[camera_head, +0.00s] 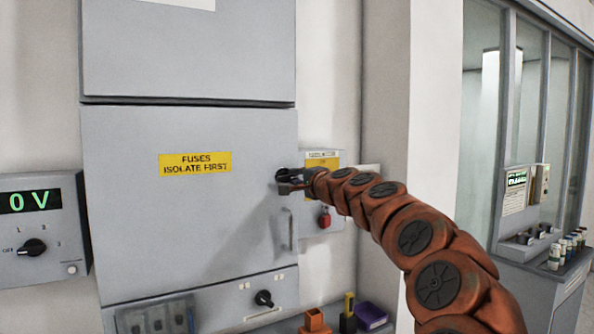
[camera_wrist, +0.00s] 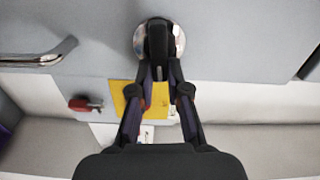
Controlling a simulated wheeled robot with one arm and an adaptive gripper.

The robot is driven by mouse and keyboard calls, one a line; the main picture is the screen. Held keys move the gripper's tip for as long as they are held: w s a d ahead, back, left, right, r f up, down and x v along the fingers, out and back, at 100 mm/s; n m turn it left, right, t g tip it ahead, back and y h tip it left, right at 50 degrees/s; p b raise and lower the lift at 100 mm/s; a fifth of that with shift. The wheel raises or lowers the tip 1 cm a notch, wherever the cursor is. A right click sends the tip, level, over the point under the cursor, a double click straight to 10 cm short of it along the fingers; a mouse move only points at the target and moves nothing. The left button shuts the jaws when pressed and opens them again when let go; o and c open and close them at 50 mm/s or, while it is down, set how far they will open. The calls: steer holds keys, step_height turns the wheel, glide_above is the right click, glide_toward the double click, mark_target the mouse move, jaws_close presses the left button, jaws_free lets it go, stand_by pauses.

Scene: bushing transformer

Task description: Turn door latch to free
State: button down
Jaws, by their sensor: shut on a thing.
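The grey cabinet door (camera_head: 190,230) is closed and carries a yellow label, "FUSES ISOLATE FIRST" (camera_head: 195,163). The door latch (camera_wrist: 157,40) is a black handle on a round silver base, near the door's right edge. In the head view my gripper (camera_head: 291,187) is at that edge and partly covers the latch. In the wrist view my gripper (camera_wrist: 159,72) is shut on the latch handle, one finger on each side. The handle lies roughly along the gripper's axis. A curved metal door pull (camera_head: 290,230) is below the latch; it also shows in the wrist view (camera_wrist: 40,57).
A red padlock (camera_head: 325,218) hangs on a panel right of the door. A meter reading "0 V" (camera_head: 30,202) is at left. A black rotary switch (camera_head: 264,298) and several small items are below.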

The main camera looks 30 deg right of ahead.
steer(key=shift+w+a+f+m+p, duration=0.15)
steer(key=shift+m+p, duration=0.15)
steer(key=shift+m, duration=0.2)
steer(key=c, duration=1.1)
jaws_free()
steer(key=shift+c, duration=0.2)
